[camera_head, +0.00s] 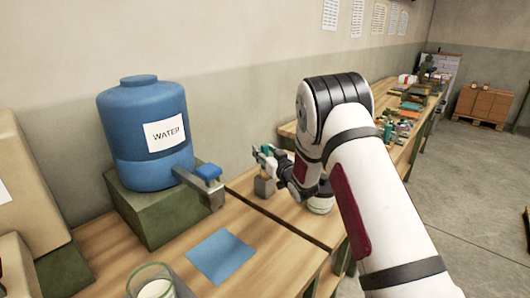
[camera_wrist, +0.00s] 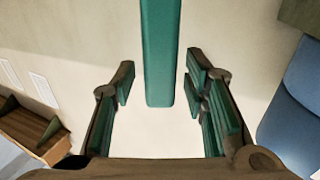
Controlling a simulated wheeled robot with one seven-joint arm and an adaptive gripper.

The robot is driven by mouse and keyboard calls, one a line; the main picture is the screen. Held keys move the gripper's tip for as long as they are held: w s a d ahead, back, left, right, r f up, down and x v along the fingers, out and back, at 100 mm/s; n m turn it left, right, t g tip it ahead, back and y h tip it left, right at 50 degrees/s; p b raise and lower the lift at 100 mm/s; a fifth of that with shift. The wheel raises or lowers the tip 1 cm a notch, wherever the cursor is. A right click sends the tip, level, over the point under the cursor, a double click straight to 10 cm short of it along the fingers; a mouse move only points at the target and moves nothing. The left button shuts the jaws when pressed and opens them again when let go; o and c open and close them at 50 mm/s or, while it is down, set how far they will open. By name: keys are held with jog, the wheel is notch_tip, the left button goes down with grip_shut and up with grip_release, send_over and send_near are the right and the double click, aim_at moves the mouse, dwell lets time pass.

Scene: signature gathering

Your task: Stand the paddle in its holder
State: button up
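A long flat teal bar, which looks like the paddle (camera_wrist: 162,50), runs down from the top edge of the wrist view and ends between my fingers. My gripper (camera_wrist: 160,85) is open around it, with small gaps to the teal pads on both sides. In the head view my gripper (camera_head: 272,161) is at the wooden table, pointing left, and small teal parts show at its fingertips. A small grey block (camera_head: 265,187), perhaps the holder, stands just below the fingertips. I cannot tell whether the bar touches it.
A blue water jug (camera_head: 145,125) with a tap rests on a green block (camera_head: 150,220) at left. A blue sheet (camera_head: 220,256) and a glass (camera_head: 155,287) are on the near table (camera_head: 285,262). A far table (camera_head: 395,150) holds clutter.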

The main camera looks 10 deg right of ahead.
jog(key=shift+s+d+r, duration=0.1)
jog(key=shift+s, duration=0.1)
jog(key=v, duration=1.1)
jog(key=s+d+r+m+g+h, duration=0.2)
jog(key=s+r+g+h, duration=0.3)
jog(key=s+r, duration=0.7)
jog(key=s+a+r+g, duration=0.1)
jog(key=s+a+g, duration=0.1)
jog(key=s, duration=1.3)
jog(key=s+a+r+g, duration=0.1)
jog(key=s+g, duration=0.4)
jog(key=s, duration=1.1)
jog(key=shift+s+a+r+m+y, duration=0.15)
jog(key=shift+a+r+m+y, duration=0.2)
jog(key=shift+a, duration=0.45)
